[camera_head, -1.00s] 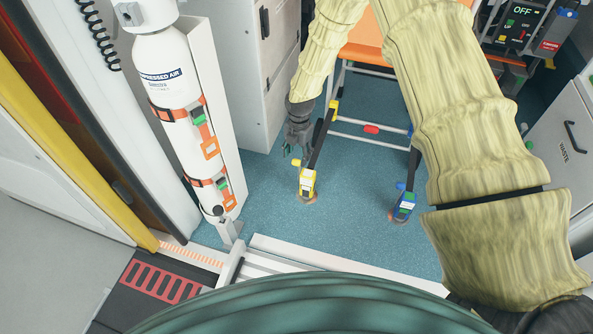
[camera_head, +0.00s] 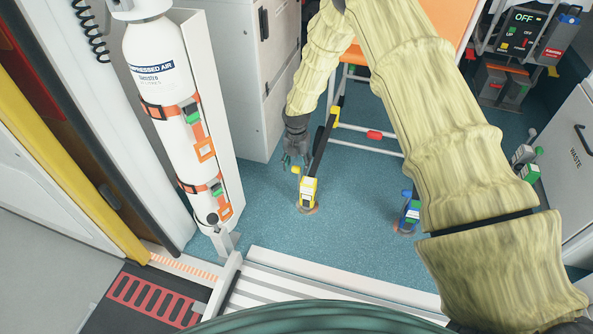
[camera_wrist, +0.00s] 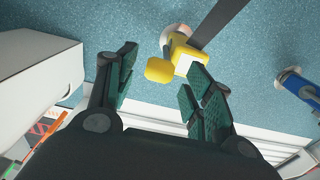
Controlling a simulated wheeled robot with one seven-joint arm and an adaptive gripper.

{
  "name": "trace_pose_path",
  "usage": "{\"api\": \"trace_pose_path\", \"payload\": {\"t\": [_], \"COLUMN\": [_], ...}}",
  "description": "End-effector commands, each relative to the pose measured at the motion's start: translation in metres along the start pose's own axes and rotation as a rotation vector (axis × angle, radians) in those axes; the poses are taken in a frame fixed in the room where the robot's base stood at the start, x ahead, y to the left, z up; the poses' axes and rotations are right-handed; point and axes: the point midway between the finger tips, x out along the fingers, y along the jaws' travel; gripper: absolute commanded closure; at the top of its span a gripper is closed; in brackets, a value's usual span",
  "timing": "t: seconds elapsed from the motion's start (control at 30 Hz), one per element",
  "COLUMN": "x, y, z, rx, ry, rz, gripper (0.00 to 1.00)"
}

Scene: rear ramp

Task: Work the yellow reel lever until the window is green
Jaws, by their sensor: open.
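The yellow reel (camera_head: 309,191) stands on the blue floor at the foot of a dark strap. Its yellow lever (camera_head: 295,170) sticks out to the left in the head view. In the wrist view the lever's rounded end (camera_wrist: 159,70) shows just beyond and between my fingertips, with the reel body (camera_wrist: 183,55) behind it. My gripper (camera_head: 293,158) is open and empty, just above and left of the lever; its spread fingers also show in the wrist view (camera_wrist: 160,85). I see no contact with the lever. I cannot make out the reel's window colour.
A blue reel (camera_head: 411,212) stands to the right, partly behind my arm. A compressed air cylinder (camera_head: 165,110) is strapped at the left. An orange-topped frame (camera_head: 375,135) stands behind. A control panel reads OFF (camera_head: 524,17). Blue floor (camera_head: 270,215) around the yellow reel is clear.

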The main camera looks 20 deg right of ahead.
Motion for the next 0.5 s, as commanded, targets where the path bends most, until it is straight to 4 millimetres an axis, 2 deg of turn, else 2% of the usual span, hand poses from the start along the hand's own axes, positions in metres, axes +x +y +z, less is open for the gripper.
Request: {"api": "trace_pose_path", "payload": {"t": [0.03, 0.2, 0.5], "x": [0.009, 0.021, 0.024], "y": [0.000, 0.000, 0.000], "z": [0.000, 0.000, 0.000], "rx": [-0.001, 0.001, 0.001], "ry": [0.000, 0.000, 0.000], "rz": [-0.001, 0.000, 0.000], "gripper": [0.48, 0.48, 0.48]}}
